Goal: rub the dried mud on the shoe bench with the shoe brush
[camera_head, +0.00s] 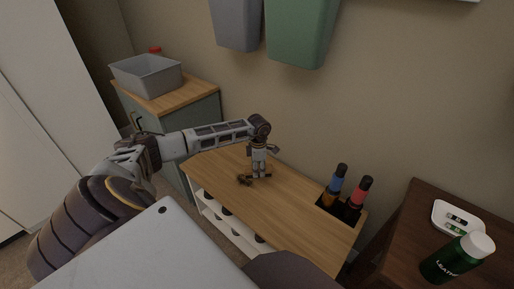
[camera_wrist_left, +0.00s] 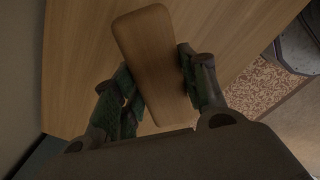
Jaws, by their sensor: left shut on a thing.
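The shoe bench (camera_head: 285,205) has a wooden top and stands in the middle of the head view. A small dark brown patch of dried mud (camera_head: 243,180) lies near its left end. My left gripper (camera_head: 260,172) points down over the bench beside the mud, to its right. In the left wrist view, my left gripper (camera_wrist_left: 160,85) is shut on the shoe brush (camera_wrist_left: 150,45), with a finger on each side of its wooden back. The brush's bristles are hidden there, and I cannot tell whether they touch the bench. My right gripper is not in view.
A dark table (camera_head: 405,235) with a green bottle (camera_head: 450,262) is at right. A grey bin (camera_head: 146,77) sits on a cabinet at back left. The bench's middle is clear.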

